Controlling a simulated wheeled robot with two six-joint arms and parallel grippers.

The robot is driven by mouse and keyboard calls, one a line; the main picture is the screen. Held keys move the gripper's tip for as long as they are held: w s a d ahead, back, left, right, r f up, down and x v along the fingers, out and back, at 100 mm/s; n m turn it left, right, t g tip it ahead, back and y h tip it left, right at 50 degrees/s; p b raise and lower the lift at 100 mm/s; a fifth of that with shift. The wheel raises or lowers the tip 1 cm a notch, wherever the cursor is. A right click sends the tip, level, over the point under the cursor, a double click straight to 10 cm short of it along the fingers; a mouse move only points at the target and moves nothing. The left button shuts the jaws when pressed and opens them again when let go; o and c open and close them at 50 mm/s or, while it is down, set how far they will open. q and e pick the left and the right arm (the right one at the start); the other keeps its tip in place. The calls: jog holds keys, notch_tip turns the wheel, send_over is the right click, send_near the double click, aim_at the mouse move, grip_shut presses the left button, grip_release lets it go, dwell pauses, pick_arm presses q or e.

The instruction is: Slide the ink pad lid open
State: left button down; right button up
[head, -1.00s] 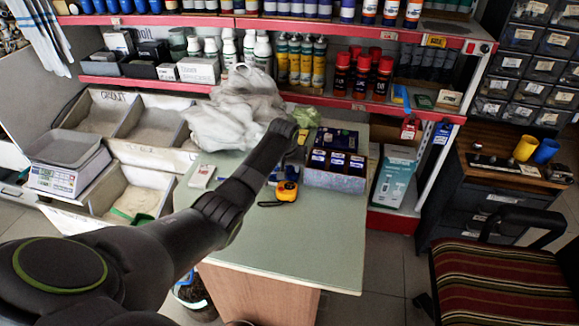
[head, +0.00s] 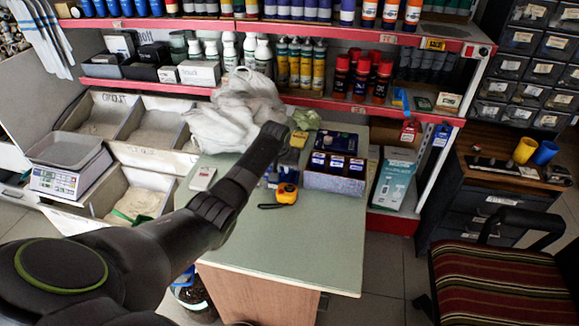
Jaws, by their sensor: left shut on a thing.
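A small dark and blue item (head: 281,176), which looks like the ink pad, lies on the green desk top (head: 312,235). It is just behind the yellow tape measure and partly covered by my left arm. Whether its lid is open cannot be made out. My left arm reaches from the lower left over the desk to this spot. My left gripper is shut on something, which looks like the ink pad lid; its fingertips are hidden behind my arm. My right gripper is out of view.
The yellow tape measure (head: 287,193) lies close to the ink pad. A box of blue-labelled containers (head: 335,180) stands to the right. A white and red item (head: 203,178) lies left, with a white bag (head: 232,115) behind. The front desk is clear.

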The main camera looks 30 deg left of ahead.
pick_arm(q)
jog(key=a, duration=0.2)
jog(key=s+a, duration=0.1)
jog(key=a+p, duration=0.1)
jog(key=a, duration=0.1)
jog(key=shift+s+a, duration=0.25)
jog(key=shift+a, duration=0.05)
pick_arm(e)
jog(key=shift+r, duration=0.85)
pick_arm(q)
jog(key=c, duration=1.5)
grip_release()
jog(key=shift+s+r, duration=0.1)
jog(key=shift+r, duration=0.4)
jog(key=p+v, duration=0.1)
jog(key=v, duration=1.5)
jog(key=shift+s+r, duration=0.1)
jog(key=shift+r, duration=0.05)
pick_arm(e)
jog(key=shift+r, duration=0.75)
